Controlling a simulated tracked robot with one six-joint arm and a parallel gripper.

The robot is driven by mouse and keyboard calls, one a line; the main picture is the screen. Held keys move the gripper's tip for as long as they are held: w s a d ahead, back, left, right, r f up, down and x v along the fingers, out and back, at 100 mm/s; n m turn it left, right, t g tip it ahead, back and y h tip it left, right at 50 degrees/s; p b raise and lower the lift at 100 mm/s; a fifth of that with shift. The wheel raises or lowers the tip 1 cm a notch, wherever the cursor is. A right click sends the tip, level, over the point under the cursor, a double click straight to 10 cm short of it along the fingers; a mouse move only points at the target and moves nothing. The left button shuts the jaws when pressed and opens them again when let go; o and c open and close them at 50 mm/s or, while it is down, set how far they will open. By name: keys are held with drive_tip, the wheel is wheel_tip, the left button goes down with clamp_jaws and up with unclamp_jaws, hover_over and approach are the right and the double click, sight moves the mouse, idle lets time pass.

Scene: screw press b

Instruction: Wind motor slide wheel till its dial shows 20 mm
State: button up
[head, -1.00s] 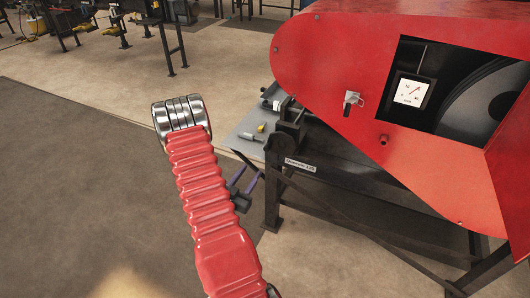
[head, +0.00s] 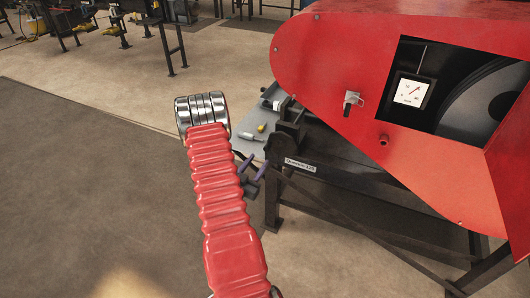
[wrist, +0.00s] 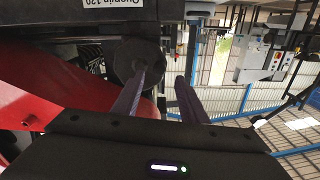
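In the head view my gripper (head: 257,163) is at the left end of the press's dark frame, partly hidden behind my red arm. In the wrist view the two purple fingers of my gripper (wrist: 160,75) stand apart, open. A dark round part with a central stub (wrist: 146,62), perhaps the motor slide wheel, lies just beyond the left fingertip; I cannot tell if they touch. A square white dial (head: 411,91) shows in the guard's window. Its needle points up and right, but its figures are too small to read surely.
The red guard (head: 330,85) stands above the dark frame, which bears a white label (head: 300,165). A grey plate (head: 240,146) with small tools, one yellow, lies beside the frame's left end. The floor (head: 90,190) to the left is clear.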

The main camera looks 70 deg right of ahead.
sight(266, 151)
drive_tip(key=d, duration=0.7)
drive_tip(key=shift+s+d, duration=0.25)
drive_tip(key=shift+s, duration=0.1)
drive_tip(key=shift+c, duration=0.4)
clamp_jaws()
